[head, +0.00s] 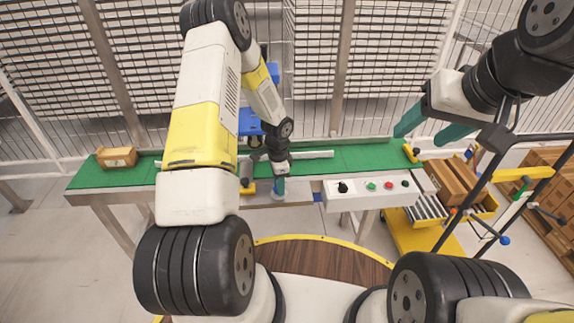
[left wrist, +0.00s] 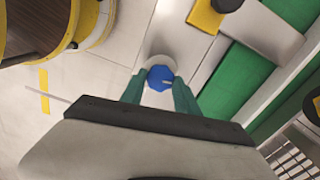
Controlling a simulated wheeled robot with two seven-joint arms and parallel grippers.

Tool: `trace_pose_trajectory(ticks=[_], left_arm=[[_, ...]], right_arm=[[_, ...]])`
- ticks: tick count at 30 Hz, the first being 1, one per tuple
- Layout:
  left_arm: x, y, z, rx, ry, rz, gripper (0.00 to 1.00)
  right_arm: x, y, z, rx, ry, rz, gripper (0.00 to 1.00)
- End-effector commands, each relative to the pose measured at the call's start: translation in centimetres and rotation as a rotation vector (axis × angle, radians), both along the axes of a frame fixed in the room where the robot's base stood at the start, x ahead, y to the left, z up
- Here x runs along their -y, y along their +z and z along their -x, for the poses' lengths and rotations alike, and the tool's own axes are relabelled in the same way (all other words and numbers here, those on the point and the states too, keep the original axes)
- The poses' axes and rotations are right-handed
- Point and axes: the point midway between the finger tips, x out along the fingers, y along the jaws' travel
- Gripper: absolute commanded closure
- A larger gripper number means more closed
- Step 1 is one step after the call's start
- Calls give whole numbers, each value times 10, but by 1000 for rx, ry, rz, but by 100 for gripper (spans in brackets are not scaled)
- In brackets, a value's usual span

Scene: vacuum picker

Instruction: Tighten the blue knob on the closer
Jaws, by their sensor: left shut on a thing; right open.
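The blue knob (left wrist: 160,77) shows in the left wrist view, with a light pointer line on its face. A pale round mount (left wrist: 161,62) lies behind it on the conveyor's side. My left gripper (left wrist: 160,92) is shut on the knob, one green finger on each side. In the head view my left gripper (head: 279,186) is at the conveyor's near edge, and the knob is mostly hidden there. My right gripper (head: 421,135) is open and empty above the conveyor's right end. I cannot make out the whole closer behind my left arm.
The green conveyor (head: 360,158) runs across, with a cardboard box (head: 116,157) at its left end. A white control box (head: 356,194) with buttons sits right of my left gripper. A yellow cart (head: 414,233) with boxes stands at right. Mesh fencing is behind.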

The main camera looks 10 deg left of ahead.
Motion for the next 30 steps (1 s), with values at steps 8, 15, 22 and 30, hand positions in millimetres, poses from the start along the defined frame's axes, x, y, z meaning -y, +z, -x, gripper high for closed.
trace_pose_trajectory(ticks=[8,15,22,30], left_arm=[[-1,0,0,0,-137,-1,100],[-1,0,0,1,-188,0,100],[-1,0,0,1,-197,0,100],[-1,0,-1,1,-196,-2,51]], right_arm=[[0,0,0,0,0,0,41],[0,0,0,0,0,0,41],[0,0,0,0,0,0,41],[0,0,0,0,0,0,41]])
